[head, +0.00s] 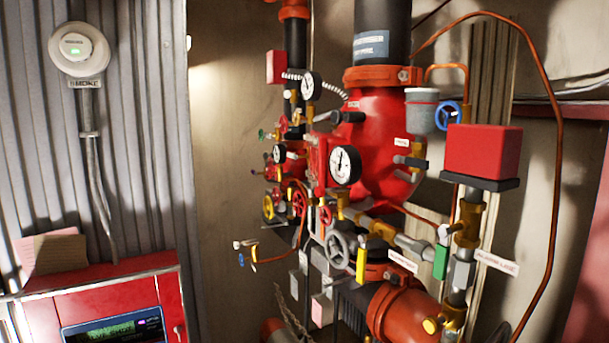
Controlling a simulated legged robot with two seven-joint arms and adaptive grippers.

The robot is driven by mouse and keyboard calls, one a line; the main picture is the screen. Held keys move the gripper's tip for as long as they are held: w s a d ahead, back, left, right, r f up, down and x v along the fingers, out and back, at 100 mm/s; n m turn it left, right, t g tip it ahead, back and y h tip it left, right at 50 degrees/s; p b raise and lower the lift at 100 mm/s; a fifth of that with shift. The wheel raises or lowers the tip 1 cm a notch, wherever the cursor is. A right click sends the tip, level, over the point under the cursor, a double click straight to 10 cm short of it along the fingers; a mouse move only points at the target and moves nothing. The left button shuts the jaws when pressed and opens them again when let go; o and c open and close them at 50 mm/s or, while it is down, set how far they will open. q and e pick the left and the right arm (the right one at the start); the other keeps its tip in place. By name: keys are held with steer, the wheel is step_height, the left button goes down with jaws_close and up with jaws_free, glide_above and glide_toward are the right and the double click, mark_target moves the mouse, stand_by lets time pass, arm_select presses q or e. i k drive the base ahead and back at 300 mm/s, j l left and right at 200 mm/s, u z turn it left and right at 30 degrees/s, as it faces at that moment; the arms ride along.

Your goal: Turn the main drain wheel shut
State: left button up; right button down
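A grey spoked handwheel (341,248) sits low in the middle of the riser's valve cluster, in front of brass fittings. Other handwheels are a red one (299,202), a yellow one (268,207) to its left, and a blue one (448,115) at upper right. A white tag (402,261) hangs right of the grey wheel; its lettering is too small to read surely. I cannot tell for certain which wheel is the main drain, or how far any is turned. Neither of my grippers is in view.
A large red valve body (385,125) with gauges (345,165) stands behind. A red box (483,150) and copper tube (556,130) are at right. A yellow lever (361,263) is close to the grey wheel. A red panel (105,300) stands at lower left.

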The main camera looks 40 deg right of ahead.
mark_target(298, 203)
steer(key=z, duration=1.65)
